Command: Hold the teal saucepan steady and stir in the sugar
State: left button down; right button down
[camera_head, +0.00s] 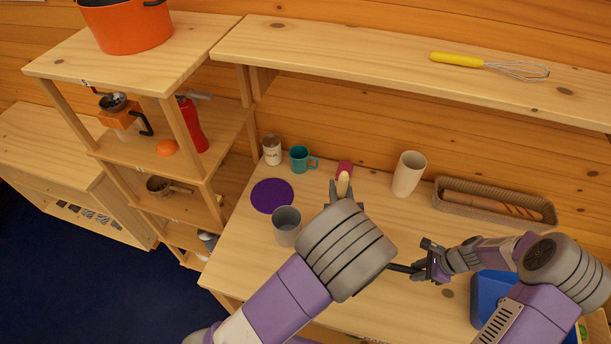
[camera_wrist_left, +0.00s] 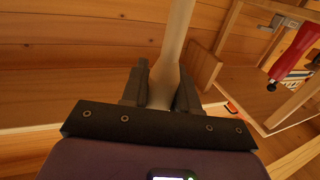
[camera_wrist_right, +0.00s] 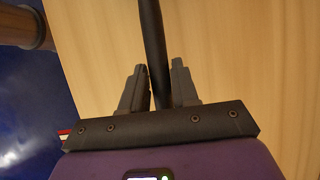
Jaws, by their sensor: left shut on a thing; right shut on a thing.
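My left gripper (camera_head: 346,190) is shut on a pale wooden stick (camera_head: 343,183), perhaps a spoon handle; the stick rises between the fingers in the left wrist view (camera_wrist_left: 178,40). My right gripper (camera_head: 424,264) is shut on a dark handle (camera_head: 400,267), which also runs between the fingers in the right wrist view (camera_wrist_right: 152,45). The handle runs left behind my left wrist. No teal saucepan body shows; my left wrist and forearm cover the area at the handle's end. I cannot see any sugar or the stick's lower end.
A grey cup (camera_head: 287,225), purple mat (camera_head: 272,196), teal mug (camera_head: 300,159) and pale canister (camera_head: 272,150) stand left of my left wrist. A beige tumbler (camera_head: 409,174) and bread basket (camera_head: 450,207) are at the back. A blue object (camera_head: 490,290) sits by my right arm.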

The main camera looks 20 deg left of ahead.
pick_arm(q)
jog(key=s+d, duration=0.3)
jog(key=d, duration=0.3)
notch_tip(320, 180, down, 10)
jog(key=shift+s, duration=0.15)
dwell(0.4)
jog(key=shift+r, duration=0.1)
jog(key=shift+s, duration=0.1)
dwell(0.4)
